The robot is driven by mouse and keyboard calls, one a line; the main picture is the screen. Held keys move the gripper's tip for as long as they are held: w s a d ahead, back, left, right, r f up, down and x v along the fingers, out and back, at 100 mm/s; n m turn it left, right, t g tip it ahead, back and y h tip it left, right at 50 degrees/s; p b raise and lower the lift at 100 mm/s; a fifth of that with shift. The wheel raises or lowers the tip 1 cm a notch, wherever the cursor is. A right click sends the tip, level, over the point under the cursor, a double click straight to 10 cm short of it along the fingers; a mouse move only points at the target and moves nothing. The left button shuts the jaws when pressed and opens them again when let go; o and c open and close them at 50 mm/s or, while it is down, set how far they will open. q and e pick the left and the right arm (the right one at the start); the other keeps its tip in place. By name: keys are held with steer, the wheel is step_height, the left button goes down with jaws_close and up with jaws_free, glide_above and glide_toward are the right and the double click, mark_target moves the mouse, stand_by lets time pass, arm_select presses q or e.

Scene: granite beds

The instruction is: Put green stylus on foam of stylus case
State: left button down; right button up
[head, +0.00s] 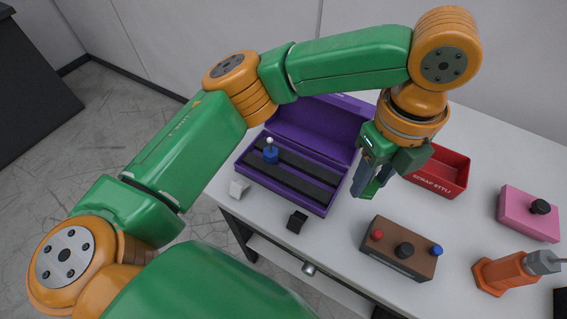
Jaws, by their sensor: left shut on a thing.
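The stylus case (241,172) is an open purple box on the white table, with its lid raised at the back and dark foam strips (296,166) inside. A blue stylus with a pale tip (270,153) stands upright at the case's left end. My left gripper (366,192) points down just right of the case's right end, shut on a green piece (376,184) that appears to be the green stylus. The fingers hide most of it. I cannot tell its height above the table. My right gripper is not in view.
A red scrap tray (462,180) stands behind and right of the gripper. A brown block with several knobs (390,262), a pink box with a black knob (520,212) and an orange device (503,273) stand right. Small white (239,188) and black (297,221) blocks lie before the case.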

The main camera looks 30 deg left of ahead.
arm_select(q)
steer(key=m, duration=0.2)
steer(key=d+m, duration=0.1)
steer(key=m, duration=0.1)
steer(key=shift+s+d, duration=0.1)
steer(key=shift+s, duration=0.05)
steer(key=w+a+f, duration=0.3)
steer(key=a, duration=0.4)
glide_above(313, 170)
steer(key=s, duration=0.3)
steer(key=f, duration=0.6)
steer(key=shift+w+d+f+p, duration=0.15)
steer(key=shift+w+d+p, duration=0.1)
steer(key=shift+d+p, duration=0.15)
step_height(313, 170, down, 3)
steer(key=shift+r+p, duration=0.1)
steer(key=shift+p, duration=0.25)
steer(key=shift+f, duration=0.25)
steer(key=shift+c, duration=2.2)
jaws_free()
steer(key=shift+f, duration=0.1)
